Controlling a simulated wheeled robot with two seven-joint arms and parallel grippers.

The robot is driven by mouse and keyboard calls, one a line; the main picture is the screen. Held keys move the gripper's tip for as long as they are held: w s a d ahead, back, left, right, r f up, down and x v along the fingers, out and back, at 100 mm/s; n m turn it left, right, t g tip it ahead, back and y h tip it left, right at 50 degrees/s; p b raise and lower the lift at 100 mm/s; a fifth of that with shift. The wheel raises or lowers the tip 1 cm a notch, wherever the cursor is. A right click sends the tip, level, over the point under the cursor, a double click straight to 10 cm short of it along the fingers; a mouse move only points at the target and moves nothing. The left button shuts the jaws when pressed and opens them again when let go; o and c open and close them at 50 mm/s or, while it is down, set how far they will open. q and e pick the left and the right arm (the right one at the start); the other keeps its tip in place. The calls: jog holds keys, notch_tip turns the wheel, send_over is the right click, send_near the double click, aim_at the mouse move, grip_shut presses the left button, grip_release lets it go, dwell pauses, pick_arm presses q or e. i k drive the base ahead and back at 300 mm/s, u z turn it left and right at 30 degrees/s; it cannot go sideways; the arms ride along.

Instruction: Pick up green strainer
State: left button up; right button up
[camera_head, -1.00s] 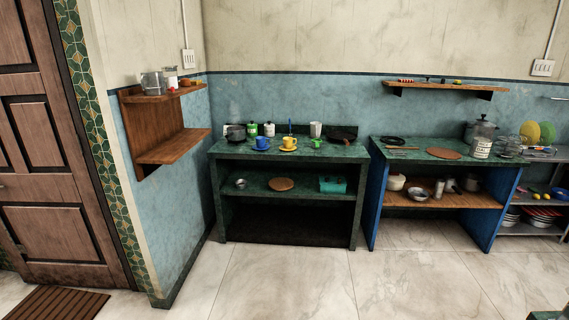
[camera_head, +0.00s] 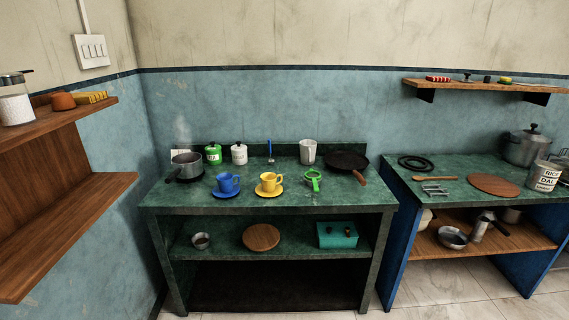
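The green strainer (camera_head: 313,180) lies on the green counter (camera_head: 290,203), to the right of the yellow cup (camera_head: 269,181) on its saucer. Its round head is toward the back and its short handle points to the front. It stands apart from the cup and from the black frying pan (camera_head: 348,161) behind it on the right. Neither of my grippers shows in the head view.
A blue cup (camera_head: 228,183) and a steaming pot (camera_head: 186,165) stand on the counter's left. The pan's brown handle (camera_head: 359,178) points forward near the strainer's right. Wooden wall shelves (camera_head: 80,200) jut out at the left. A second counter (camera_head: 455,191) stands at the right.

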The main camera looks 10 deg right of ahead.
aim_at(312, 175)
jog(key=u, duration=0.15)
jog(key=i, duration=1.2)
jog(key=u, duration=0.15)
